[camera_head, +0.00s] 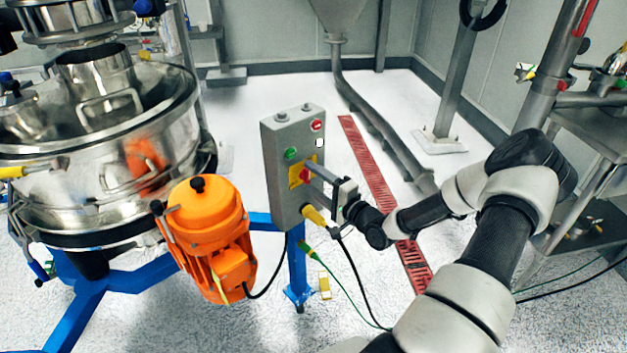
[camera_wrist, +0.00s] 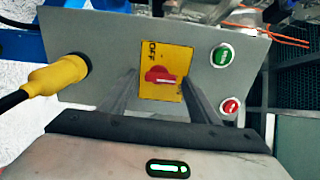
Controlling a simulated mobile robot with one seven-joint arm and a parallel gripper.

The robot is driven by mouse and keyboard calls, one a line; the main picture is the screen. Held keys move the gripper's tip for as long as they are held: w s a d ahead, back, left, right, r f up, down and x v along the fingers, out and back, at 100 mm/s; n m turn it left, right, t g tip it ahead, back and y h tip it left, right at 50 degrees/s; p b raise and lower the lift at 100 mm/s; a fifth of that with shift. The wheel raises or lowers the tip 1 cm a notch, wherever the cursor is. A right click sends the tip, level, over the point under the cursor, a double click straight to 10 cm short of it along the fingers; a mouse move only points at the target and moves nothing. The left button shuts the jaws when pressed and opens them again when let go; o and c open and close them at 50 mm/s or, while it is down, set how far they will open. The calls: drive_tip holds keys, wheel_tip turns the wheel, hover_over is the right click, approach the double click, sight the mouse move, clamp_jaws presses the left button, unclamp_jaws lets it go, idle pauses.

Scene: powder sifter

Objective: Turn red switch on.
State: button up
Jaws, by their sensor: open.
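The red switch (camera_wrist: 160,77) is a rotary knob on a yellow plate (camera_wrist: 165,54) on the grey control box (camera_head: 284,178). In the wrist view its handle lies roughly sideways, and "OFF" is printed on the plate. My gripper (camera_wrist: 158,84) is open, with one finger on each side of the switch in that view. I cannot tell whether either finger touches it. In the head view my gripper (camera_head: 312,174) reaches the box front from the right, and the fingers partly cover the switch (camera_head: 304,176).
A green button (camera_wrist: 222,56) and a red button (camera_wrist: 229,106) sit on the same box face. A yellow plug (camera_wrist: 60,75) with a black cable sticks out of it. An orange motor (camera_head: 208,230) and the steel sifter (camera_head: 105,190) stand to the left, on a blue frame (camera_head: 296,265).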

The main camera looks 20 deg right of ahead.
drive_tip(key=p+v, duration=0.1)
drive_tip(key=v, duration=1.6)
drive_tip(key=shift+s+p, duration=0.2)
drive_tip(key=shift+p, duration=0.1)
drive_tip(key=shift+r, duration=0.15)
